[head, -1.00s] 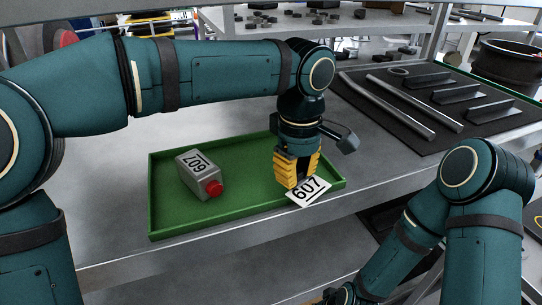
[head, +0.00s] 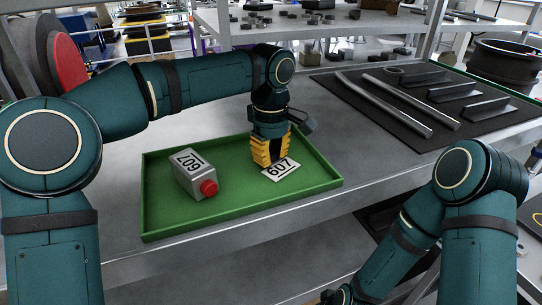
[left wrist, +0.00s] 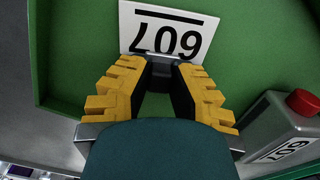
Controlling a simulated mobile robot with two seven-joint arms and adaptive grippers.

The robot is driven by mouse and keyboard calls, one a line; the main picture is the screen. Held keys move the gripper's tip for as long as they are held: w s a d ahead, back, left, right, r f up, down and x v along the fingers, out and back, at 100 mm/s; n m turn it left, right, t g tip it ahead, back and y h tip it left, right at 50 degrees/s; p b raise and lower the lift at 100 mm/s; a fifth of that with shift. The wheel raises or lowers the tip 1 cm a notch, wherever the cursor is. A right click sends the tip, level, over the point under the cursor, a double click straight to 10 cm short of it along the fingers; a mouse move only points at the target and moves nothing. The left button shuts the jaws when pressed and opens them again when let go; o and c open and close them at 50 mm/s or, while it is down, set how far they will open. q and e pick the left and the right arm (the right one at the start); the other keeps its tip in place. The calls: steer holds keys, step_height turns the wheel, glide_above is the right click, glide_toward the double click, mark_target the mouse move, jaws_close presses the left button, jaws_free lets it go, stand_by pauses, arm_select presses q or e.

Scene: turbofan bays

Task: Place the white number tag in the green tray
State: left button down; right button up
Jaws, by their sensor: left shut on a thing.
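The white number tag (head: 281,170) reads 607. In the head view it is over the right half of the green tray (head: 318,184), inside its rim. The left wrist view shows the tag (left wrist: 168,32) at the fingertips (left wrist: 172,64), over the green floor. I cannot tell whether the tag touches the floor. My right gripper (head: 338,295) is low at the bottom edge, mostly cut off, and its jaws do not show clearly.
A grey box (head: 192,175) with a red cap and a 607 label lies in the tray's left half. A dark mat (head: 440,105) with metal rods and brackets lies at the right. The tray floor between box and tag is clear.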

mark_target(271, 154)
arm_select(q)
steer(key=shift+r, duration=0.1)
steer(key=c, duration=1)
jaws_free()
step_height(271, 154, up, 8)
steer(key=p, duration=0.2)
steer(key=shift+f+p, duration=0.2)
steer(key=shift+p, duration=0.1)
steer(key=shift+s+f, duration=0.1)
